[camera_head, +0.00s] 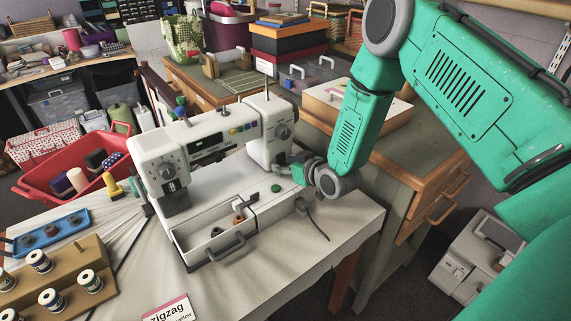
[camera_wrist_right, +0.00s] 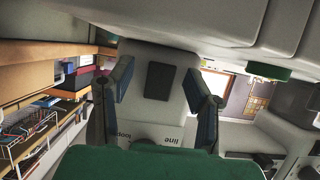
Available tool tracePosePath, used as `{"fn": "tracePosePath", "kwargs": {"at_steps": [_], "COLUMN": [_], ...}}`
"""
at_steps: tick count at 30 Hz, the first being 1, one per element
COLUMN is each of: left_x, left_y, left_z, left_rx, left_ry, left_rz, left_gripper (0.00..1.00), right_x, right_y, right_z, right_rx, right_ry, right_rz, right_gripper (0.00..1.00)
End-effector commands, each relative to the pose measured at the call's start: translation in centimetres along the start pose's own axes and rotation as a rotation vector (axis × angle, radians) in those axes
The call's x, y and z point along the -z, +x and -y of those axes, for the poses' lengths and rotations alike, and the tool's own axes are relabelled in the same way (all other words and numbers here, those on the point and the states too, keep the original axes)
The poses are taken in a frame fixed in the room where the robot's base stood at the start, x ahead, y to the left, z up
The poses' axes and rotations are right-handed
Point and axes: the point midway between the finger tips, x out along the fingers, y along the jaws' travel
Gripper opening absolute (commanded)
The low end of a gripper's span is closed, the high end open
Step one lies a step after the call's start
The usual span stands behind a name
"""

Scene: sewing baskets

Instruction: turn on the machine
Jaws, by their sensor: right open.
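The white sewing machine (camera_head: 215,140) stands on the cloth-covered table, with dials, coloured buttons and a dark display on its front. A round green button (camera_head: 275,188) is on its base, and a dark connector with a cable (camera_head: 303,206) is at the base's right end. My right gripper (camera_head: 284,162) is beside the machine's right pillar, its tips partly hidden against it. In the wrist view its two fingers (camera_wrist_right: 158,92) are apart, with a pale panel bearing a dark rectangle between them. I cannot tell whether that panel is the machine's. My left gripper is not in view.
The machine's open front drawer (camera_head: 215,235) holds small parts. Thread spools stand in a wooden rack (camera_head: 62,272) at the front left. A red basket (camera_head: 68,178) and a blue tray (camera_head: 48,232) are at the left. The table's right edge is close to my arm.

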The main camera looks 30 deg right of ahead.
Motion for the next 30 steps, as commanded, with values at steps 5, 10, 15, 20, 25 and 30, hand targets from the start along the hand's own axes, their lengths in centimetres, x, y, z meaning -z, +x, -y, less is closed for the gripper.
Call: {"fn": "tracePosePath", "kwargs": {"at_steps": [5,10,15,20,25,30], "left_x": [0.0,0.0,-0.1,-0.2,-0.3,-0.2], "left_y": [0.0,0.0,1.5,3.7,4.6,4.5], "left_z": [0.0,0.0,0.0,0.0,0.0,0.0], "left_rx": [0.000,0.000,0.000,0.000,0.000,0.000], "left_ry": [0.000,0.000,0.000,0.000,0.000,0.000], "left_rz": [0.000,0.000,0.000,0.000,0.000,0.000], "left_gripper": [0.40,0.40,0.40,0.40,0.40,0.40], "right_x": [0.0,0.0,-0.6,-0.9,-0.7,-0.5], "right_y": [0.0,0.0,0.2,0.4,0.4,0.3], "right_z": [0.0,0.0,-0.1,-0.1,-0.1,-0.1], "right_rx": [0.000,-0.001,-0.001,-0.001,-0.001,-0.001], "right_ry": [-0.001,-0.001,0.000,0.000,0.000,0.000], "right_rz": [0.000,-0.001,-0.064,-0.180,-0.252,-0.261], "right_gripper": [0.10,0.00,0.00,0.00,0.00,0.00]}}
